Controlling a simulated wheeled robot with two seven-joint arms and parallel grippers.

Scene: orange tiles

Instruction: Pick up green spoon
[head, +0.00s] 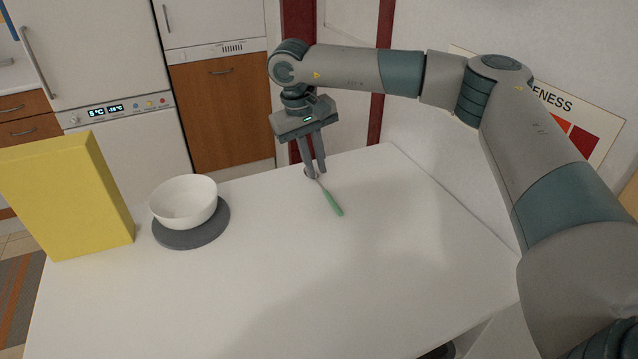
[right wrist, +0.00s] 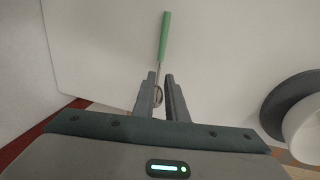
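The green spoon (head: 332,202) lies on the white table near its far edge, its green handle towards the table's middle and its metal bowl towards the far edge. My right gripper (head: 316,173) points down over the bowl end, its fingers a little apart. In the right wrist view, the green spoon (right wrist: 165,38) has its handle beyond the fingertips, and its metal neck and bowl show in the gap of my right gripper (right wrist: 161,75). The fingers do not look closed on it. Whether the fingertips touch the table is unclear. My left gripper is not in view.
A white bowl (head: 184,205) stands on a dark grey round mat (head: 190,239) left of the spoon. A yellow box (head: 66,200) stands at the table's left edge. The white table (head: 300,290) is clear in front and to the right. A wall rises behind the table's right side.

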